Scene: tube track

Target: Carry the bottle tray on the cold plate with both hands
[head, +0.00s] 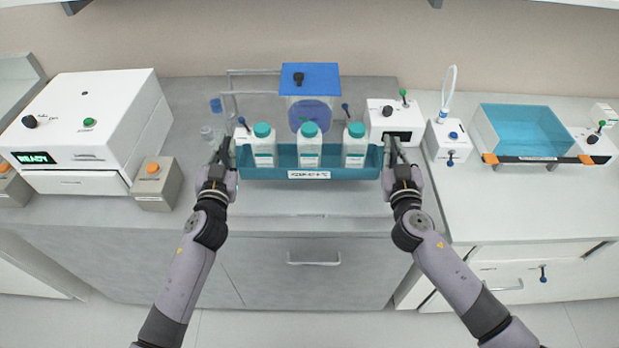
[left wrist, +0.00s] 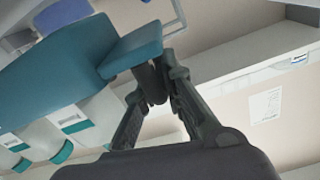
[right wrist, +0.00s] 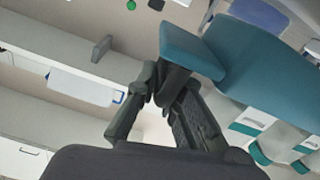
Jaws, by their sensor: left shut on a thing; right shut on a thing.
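The teal bottle tray (head: 345,173) is near the middle of the head view, with a white label on its front. It holds three white bottles with teal caps, the left (head: 263,148), middle (head: 309,148) and right (head: 355,148), all upright. My left gripper (head: 224,156) is shut on the tray's left end, also seen in the left wrist view (left wrist: 150,75). My right gripper (head: 391,156) is shut on its right end, also seen in the right wrist view (right wrist: 170,80). The tray looks level. I cannot tell its height above the counter or pick out the cold plate.
A clear box with a blue lid (head: 318,78) stands behind the tray. At left are a white machine reading READY (head: 97,125) and a box with an orange button (head: 157,185). White devices (head: 396,118) and a blue-topped bin (head: 527,128) are at right. The grey counter front (head: 300,212) is clear.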

